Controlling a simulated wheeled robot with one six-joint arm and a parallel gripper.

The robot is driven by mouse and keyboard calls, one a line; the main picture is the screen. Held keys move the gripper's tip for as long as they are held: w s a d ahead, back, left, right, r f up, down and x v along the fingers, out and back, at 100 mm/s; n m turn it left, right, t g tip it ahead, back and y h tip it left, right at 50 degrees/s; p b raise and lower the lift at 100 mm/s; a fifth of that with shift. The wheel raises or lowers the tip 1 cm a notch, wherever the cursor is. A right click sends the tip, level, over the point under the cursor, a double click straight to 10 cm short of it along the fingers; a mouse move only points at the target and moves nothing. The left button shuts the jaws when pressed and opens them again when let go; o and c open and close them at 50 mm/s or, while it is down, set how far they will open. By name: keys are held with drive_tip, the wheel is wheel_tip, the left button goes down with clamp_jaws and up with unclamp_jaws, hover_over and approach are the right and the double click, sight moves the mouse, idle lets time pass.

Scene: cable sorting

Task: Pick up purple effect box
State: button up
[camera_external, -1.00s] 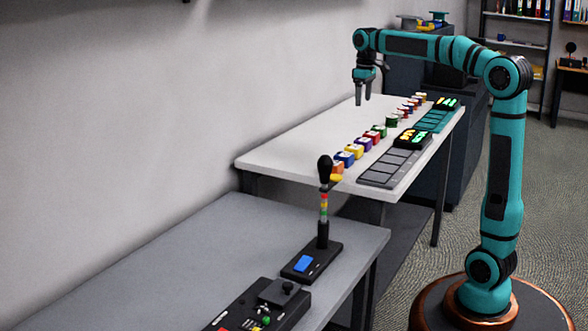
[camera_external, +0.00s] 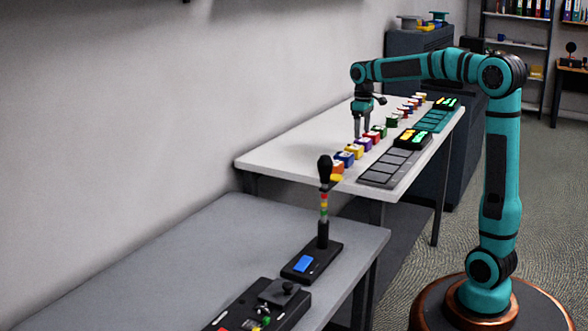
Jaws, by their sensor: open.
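The purple effect box (camera_external: 364,144) is a small purple block with a light top. It stands on the white table in a slanting row of coloured boxes, between a yellow box (camera_external: 354,151) and a red box (camera_external: 372,137). My gripper (camera_external: 361,134) points down just above and behind the purple box, with its fingers apart and nothing seen between them. The fingertips appear close to the box tops, but I cannot tell whether they touch or straddle the purple box.
The white table (camera_external: 290,145) is bare to the left. Grey (camera_external: 388,168) and teal (camera_external: 432,121) slotted pedalboards lie right of the row. Blue (camera_external: 345,158), orange (camera_external: 337,167) and green (camera_external: 391,121) boxes stand in the row. A microphone-like stand (camera_external: 323,215) rises on the nearer grey table.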

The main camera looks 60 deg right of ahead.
sight(363, 139)
drive_tip(key=shift+s+d+f, duration=0.1)
drive_tip(key=shift+s+f, duration=0.05)
drive_tip(key=shift+f, duration=1.2)
drive_tip(key=shift+s+d+f, duration=0.1)
drive_tip(key=shift+f, duration=1.25)
drive_tip(key=c, duration=1.1)
